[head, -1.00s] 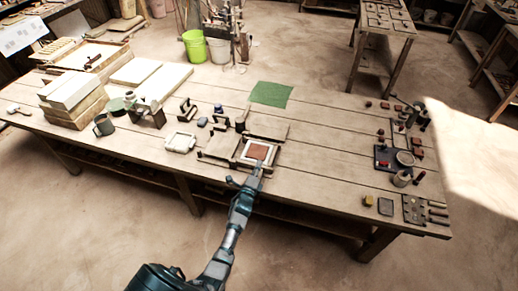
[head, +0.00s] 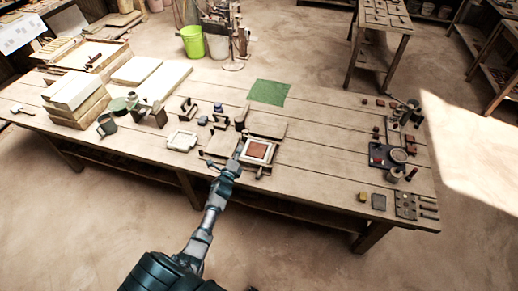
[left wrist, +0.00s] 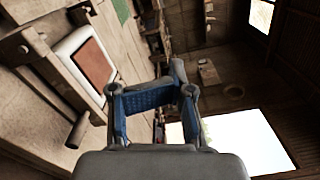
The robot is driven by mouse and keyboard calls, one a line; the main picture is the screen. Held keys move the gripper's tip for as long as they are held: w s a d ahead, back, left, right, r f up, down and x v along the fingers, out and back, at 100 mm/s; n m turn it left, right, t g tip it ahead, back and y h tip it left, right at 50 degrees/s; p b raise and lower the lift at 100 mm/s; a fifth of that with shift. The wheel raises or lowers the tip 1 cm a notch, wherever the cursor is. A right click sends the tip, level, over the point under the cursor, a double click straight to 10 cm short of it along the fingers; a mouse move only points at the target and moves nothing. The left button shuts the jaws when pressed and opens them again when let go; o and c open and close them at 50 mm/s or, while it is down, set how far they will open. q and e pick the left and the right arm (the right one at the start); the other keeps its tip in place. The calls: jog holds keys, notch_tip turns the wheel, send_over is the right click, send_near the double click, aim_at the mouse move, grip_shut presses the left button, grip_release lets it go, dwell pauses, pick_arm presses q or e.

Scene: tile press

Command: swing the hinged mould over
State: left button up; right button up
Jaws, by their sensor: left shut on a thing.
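The press stands near the front edge of the table, with a pale square bed holding a red-brown tile (head: 258,151); the tile also shows at the left of the left wrist view (left wrist: 92,65). A flat wooden plate (head: 220,146) lies to its left. My left gripper (head: 236,160) is at the left side of the pale bed, between it and the plate. In the left wrist view its blue-padded fingers (left wrist: 155,98) are closed in on a part of the hinged mould, mostly hidden by the gripper. My right gripper is in neither view.
A small white frame (head: 182,140) lies left of the press. A green cloth (head: 269,92) lies behind it. Stacked blocks (head: 77,100) stand at the left, and several small tools and a dark tray (head: 383,156) at the right. The table to the right of the press is clear.

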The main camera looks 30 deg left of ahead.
pick_arm(q)
jog(key=s+a+f+b, duration=0.2)
jog(key=a+b, duration=0.1)
jog(key=a, duration=0.5)
jog(key=s+a+f+b, duration=0.1)
jog(key=a+f+b, duration=0.15)
jog(key=a, duration=0.55)
jog(key=a+f+b, duration=0.1)
jog(key=f+b, duration=0.2)
jog(key=s+a+f+b, duration=0.1)
jog(key=f+b, duration=0.2)
jog(key=b, duration=0.1)
jog(key=a+f+b, duration=0.2)
jog(key=f+b, duration=0.1)
jog(key=shift+s, duration=0.2)
jog(key=shift+r, duration=0.4)
jog(key=o, duration=0.8)
jog(key=shift+d, duration=0.1)
jog(key=shift+c, duration=0.2)
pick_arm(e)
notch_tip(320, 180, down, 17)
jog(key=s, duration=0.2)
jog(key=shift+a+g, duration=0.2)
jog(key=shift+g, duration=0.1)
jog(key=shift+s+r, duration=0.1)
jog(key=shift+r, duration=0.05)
